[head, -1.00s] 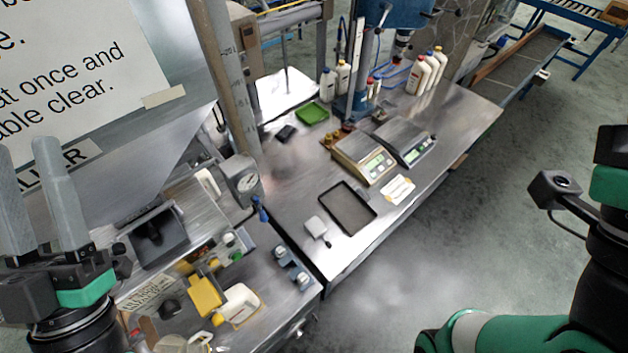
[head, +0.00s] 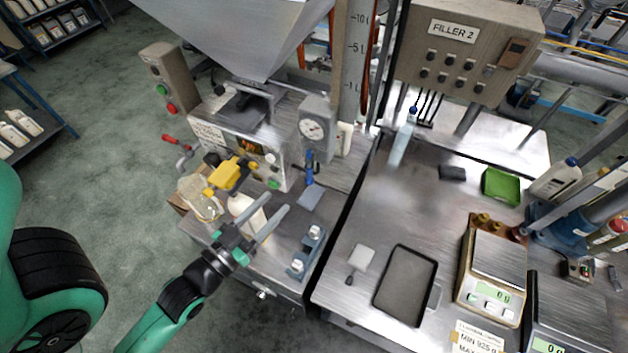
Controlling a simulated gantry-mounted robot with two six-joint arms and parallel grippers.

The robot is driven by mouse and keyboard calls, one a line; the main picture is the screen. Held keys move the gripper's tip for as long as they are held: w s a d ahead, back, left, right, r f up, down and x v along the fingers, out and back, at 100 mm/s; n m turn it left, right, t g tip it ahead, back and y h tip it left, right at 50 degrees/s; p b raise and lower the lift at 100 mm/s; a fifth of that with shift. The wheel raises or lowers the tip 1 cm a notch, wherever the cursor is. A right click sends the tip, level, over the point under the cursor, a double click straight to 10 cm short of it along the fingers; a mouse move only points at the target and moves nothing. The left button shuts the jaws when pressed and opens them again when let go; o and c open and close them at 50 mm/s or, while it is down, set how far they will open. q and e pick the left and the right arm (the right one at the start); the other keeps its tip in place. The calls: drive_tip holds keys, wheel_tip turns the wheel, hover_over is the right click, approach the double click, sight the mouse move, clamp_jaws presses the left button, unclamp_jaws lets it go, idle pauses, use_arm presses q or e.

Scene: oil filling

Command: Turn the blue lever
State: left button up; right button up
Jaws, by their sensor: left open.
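The blue lever (head: 309,168) hangs below the round gauge (head: 312,129) on the right side of the filling machine's front. My left gripper (head: 274,204) is open, its two grey fingers apart and pointing up and right toward the lever. In the picture it lies below and left of the lever, with a clear gap between. A white bottle (head: 243,206) stands partly behind the gripper. I see nothing between the fingers. My right gripper is out of view.
A yellow block (head: 228,174) and a clear jug (head: 199,197) are left of the gripper. A blue fixture (head: 307,251) stands to the right on the bench. A dark tray (head: 405,286) and a scale (head: 492,270) occupy the right table. A red lever (head: 176,143) is at the machine's left.

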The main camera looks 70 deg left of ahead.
sight(307, 171)
use_arm(q)
drive_tip(key=p+x, duration=0.2)
drive_tip(key=x, duration=1)
clamp_jaws()
idle(1.1)
